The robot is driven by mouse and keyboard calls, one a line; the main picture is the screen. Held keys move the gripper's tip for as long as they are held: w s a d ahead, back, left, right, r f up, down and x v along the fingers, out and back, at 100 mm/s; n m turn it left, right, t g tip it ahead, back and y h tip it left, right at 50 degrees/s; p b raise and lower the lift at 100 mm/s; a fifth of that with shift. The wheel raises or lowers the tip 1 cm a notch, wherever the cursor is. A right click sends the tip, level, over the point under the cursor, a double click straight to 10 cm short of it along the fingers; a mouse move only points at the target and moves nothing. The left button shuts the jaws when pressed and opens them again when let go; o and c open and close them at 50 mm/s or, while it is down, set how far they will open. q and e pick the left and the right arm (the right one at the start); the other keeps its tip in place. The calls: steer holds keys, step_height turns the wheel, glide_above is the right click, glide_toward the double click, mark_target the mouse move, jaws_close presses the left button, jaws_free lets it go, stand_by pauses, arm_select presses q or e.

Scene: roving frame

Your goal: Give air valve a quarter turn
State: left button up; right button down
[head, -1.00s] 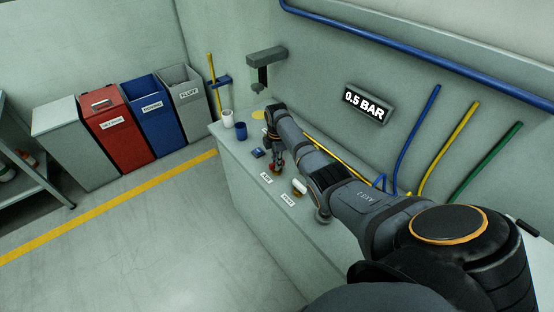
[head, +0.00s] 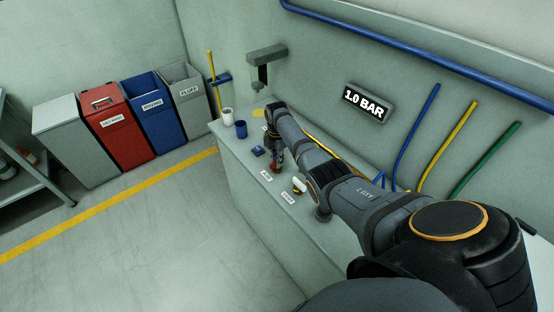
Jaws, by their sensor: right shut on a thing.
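My right arm reaches from the lower right across the grey counter (head: 248,185). My right gripper (head: 277,167) points down and is shut on a small red valve handle (head: 274,169) behind a white label (head: 266,176), which seems to read AIR. The fingers hide most of the handle, so its exact angle cannot be told. A wall display (head: 367,103) reads 1.0 BAR. My left gripper is not in view.
A white-handled item (head: 299,185) with its own label (head: 288,198) stands just right of the gripper. A blue cup (head: 241,129), a white cup (head: 228,117) and a small blue object (head: 257,151) stand farther back. Bins line the far wall; the floor is clear.

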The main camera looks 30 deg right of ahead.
steer(key=c, duration=1.3)
jaws_free()
step_height(320, 180, up, 12)
